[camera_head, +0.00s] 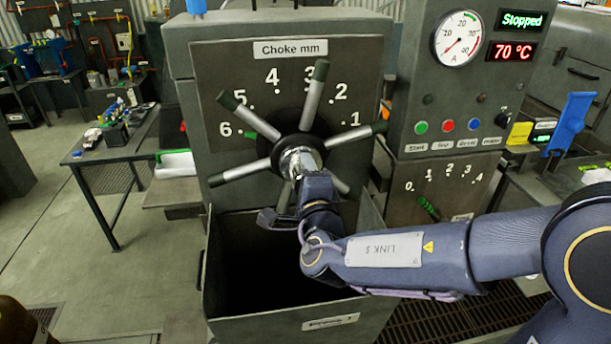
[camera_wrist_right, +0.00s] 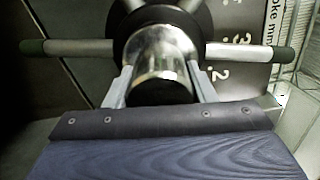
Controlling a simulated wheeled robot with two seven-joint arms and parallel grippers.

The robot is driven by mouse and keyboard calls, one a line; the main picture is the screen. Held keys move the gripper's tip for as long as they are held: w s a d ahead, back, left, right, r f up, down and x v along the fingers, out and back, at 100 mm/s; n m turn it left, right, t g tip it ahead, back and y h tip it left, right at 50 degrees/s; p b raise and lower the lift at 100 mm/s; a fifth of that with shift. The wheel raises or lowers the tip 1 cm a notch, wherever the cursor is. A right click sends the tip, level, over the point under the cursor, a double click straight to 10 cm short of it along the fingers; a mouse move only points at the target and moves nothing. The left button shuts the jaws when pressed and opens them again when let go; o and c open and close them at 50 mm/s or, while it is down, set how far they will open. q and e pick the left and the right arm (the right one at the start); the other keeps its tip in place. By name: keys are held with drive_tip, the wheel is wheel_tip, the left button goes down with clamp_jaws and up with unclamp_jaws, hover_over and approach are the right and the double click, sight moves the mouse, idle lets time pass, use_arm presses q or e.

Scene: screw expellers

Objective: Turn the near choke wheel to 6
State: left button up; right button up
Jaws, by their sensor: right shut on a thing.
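The near choke wheel (camera_head: 313,95) has several metal spokes with dark green grips around a chrome hub. The hub (camera_wrist_right: 159,62) fills the middle of the right wrist view. My right gripper (camera_head: 300,168) is at the front of the wheel. Its two fingers (camera_wrist_right: 157,88) close on the sides of the chrome hub. The fingertips are partly hidden in the head view. My left gripper is out of view.
An open dark bin (camera_head: 285,322) lies below the wheel. To the right stand a control panel with a gauge (camera_head: 458,39), buttons and displays reading "Stopped" and 70 °C. A lower scale marked 0 to 4 (camera_head: 444,187) is behind my right arm. A table (camera_head: 113,153) stands at left.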

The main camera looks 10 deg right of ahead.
drive_tip(key=o, duration=1.4)
drive_tip(key=shift+s, duration=0.1)
drive_tip(key=s+b, duration=0.1)
drive_tip(key=s, duration=0.6)
drive_tip(key=shift+s, duration=0.35)
